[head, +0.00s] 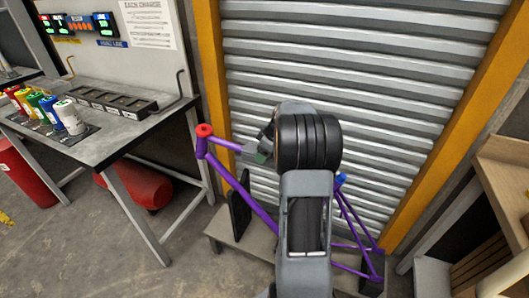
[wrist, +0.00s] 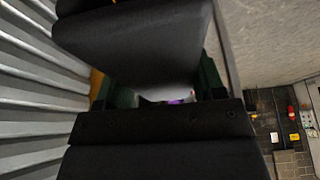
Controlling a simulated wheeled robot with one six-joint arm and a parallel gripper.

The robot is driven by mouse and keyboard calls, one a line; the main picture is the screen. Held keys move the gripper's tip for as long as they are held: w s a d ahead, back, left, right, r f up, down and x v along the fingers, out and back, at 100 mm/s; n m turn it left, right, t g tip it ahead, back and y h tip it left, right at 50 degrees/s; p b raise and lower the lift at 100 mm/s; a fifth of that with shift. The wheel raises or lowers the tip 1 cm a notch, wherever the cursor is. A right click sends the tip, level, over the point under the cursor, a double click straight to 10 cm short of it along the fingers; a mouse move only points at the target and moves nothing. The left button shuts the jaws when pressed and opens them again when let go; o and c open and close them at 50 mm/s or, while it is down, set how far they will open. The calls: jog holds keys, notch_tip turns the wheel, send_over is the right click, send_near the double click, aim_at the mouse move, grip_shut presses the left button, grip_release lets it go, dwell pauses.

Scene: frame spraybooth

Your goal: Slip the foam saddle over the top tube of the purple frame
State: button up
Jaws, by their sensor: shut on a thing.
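The purple frame (head: 252,208) stands on a low stand in front of the roller shutter, with a red cap at its left end and a blue cap at its right. Its top tube (head: 222,146) runs right until my arm hides it. A small grey block, apparently the foam saddle (head: 252,147), shows in line with the tube at my gripper (head: 263,148). My gripper is shut on it. Whether it sits around the tube or just over it, I cannot tell. In the wrist view, dark parts fill the middle around my gripper (wrist: 165,97), with a purple speck in the gap.
A grey workbench (head: 110,150) with several coloured spray cans and a dark rack (head: 112,100) stands at the left. A red cylinder (head: 137,185) lies below it. A wooden shelf unit (head: 505,170) is at the right. The shutter (head: 370,60) is close behind the frame.

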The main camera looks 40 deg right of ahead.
jog(key=shift+f, duration=0.1)
dwell(0.3)
jog(key=o, duration=1)
jog(key=shift+c, duration=0.2)
jog(key=p+v, duration=0.1)
jog(key=v, duration=1.3)
jog(key=shift+p, duration=0.35)
jog(key=shift+w, duration=0.15)
